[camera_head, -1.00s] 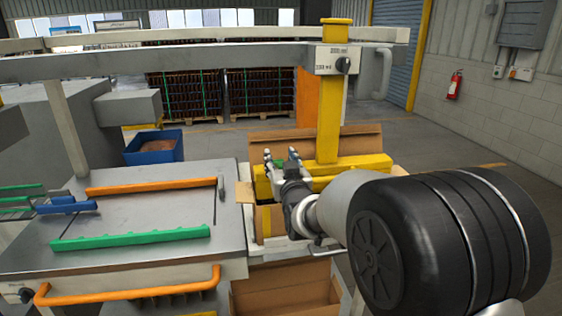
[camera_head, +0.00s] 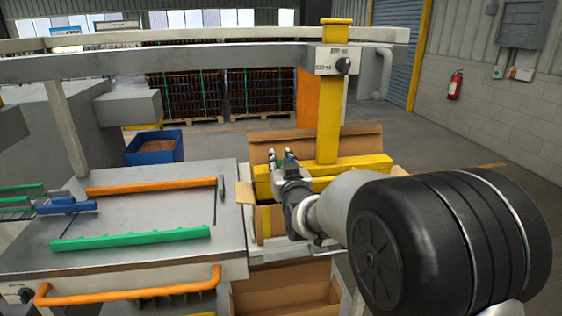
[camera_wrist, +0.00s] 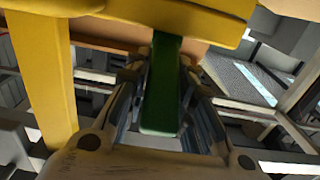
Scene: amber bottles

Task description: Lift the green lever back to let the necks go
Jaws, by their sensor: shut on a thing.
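The green lever (camera_wrist: 164,90) runs down the middle of the wrist view from the yellow beam. My gripper (camera_wrist: 165,75) has its fingers on either side of the lever and is shut on it. In the head view my gripper (camera_head: 283,156) is at the front of the yellow beam (camera_head: 350,168), left of the yellow post (camera_head: 330,110). Only a little of the lever shows between the fingers there. No bottle necks can be made out under the beam; my gripper and arm cover part of that area.
An open cardboard box (camera_head: 365,140) stands under and behind the beam. A steel table (camera_head: 140,215) with orange and green rails lies to the left. A grey overhead bar (camera_head: 180,62) crosses above. A blue bin (camera_head: 154,150) stands behind the table.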

